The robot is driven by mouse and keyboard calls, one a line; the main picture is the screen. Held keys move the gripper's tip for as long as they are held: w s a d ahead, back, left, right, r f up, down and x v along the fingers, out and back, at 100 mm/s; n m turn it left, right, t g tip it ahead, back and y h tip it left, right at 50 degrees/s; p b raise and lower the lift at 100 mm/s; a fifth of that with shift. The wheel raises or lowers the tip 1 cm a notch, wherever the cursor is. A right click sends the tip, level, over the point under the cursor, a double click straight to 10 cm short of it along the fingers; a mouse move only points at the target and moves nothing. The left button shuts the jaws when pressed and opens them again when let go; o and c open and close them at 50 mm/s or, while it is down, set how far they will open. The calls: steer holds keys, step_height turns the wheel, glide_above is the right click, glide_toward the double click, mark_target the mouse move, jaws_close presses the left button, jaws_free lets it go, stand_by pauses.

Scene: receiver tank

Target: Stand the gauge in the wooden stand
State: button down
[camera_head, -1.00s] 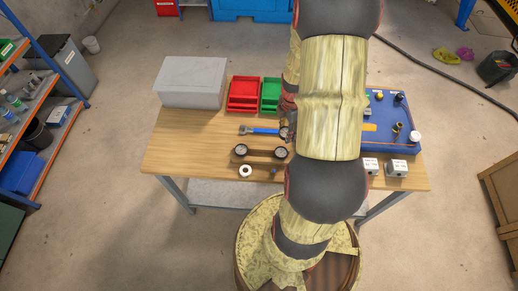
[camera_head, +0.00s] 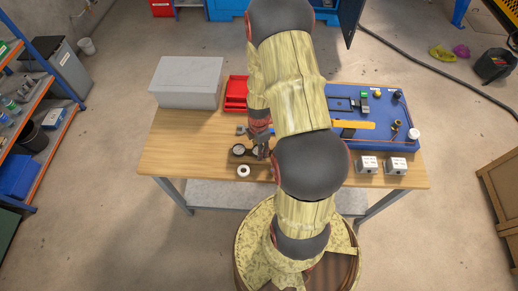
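A round black-rimmed gauge (camera_head: 238,150) with a pale face is at the left end of the wooden stand, near the front of the table. A second round dial (camera_head: 252,150) shows just right of it, against my gripper's fingers. My gripper (camera_head: 262,154) points down over the stand's right part, and its fingers look close to or touching that dial. Whether it is open or shut on the dial is too small to tell. Most of the stand is hidden behind the gripper and arm.
A white ring (camera_head: 243,171) lies in front of the stand. A grey box (camera_head: 187,82) and a red bin (camera_head: 236,94) stand at the back. The table's left (camera_head: 180,135) is clear.

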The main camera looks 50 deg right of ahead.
steer(key=shift+f, duration=0.2)
steer(key=c, duration=1.1)
jaws_free()
steer(key=shift+o, duration=0.4)
